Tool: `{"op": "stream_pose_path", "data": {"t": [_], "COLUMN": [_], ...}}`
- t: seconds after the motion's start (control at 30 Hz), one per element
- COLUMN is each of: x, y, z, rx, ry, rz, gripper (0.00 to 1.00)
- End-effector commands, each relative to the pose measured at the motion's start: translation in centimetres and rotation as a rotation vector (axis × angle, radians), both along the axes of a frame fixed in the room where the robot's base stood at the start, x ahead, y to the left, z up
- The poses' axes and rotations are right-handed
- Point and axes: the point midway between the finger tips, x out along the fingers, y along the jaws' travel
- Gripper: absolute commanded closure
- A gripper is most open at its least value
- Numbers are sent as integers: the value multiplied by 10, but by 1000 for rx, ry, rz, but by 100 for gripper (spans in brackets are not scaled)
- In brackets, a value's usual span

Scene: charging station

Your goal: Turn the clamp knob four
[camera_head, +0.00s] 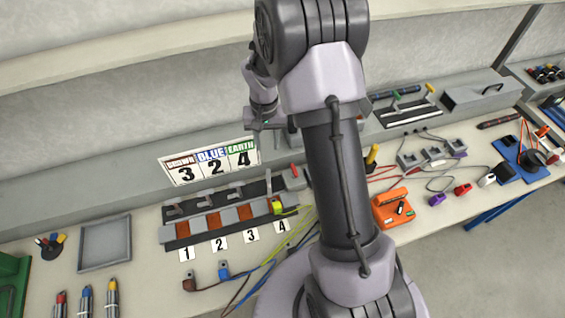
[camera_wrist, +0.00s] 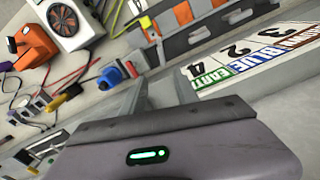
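The clamp strip (camera_head: 225,241) lies on the bench with number cards 1 to 4 before it, several grey levers behind and orange-brown blocks along it. Card 4 (camera_head: 281,226) marks its right end, where a yellow-green piece (camera_head: 278,207) sits; this piece also shows at the top of the wrist view (camera_wrist: 147,22). I cannot clearly pick out knob four. My gripper (camera_head: 265,123) is above and behind the strip's right end, apart from it. In the wrist view its grey fingers (camera_wrist: 150,92) hold nothing that I can see; their gap is unclear.
A sign (camera_head: 211,161) reading brown 3, blue 2, earth 4 stands behind the strip. An orange device (camera_head: 393,208) is to the right, a grey tray (camera_head: 104,243) to the left. My arm hides the bench middle.

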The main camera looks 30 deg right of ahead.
Motion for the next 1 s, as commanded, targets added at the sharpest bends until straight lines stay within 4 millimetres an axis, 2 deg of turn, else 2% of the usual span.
{"op": "stream_pose_path", "data": {"t": [0.3, 0.5, 0.7, 1.0], "x": [-1, -1, 0, 0], "y": [-1, -1, -1, -1], "z": [-94, -142, -163, -166], "rx": [1, 1, 0, 0], "ry": [6, 5, 2, 1], "rz": [2, 1, 2, 2], "gripper": [64, 64, 64, 64]}}
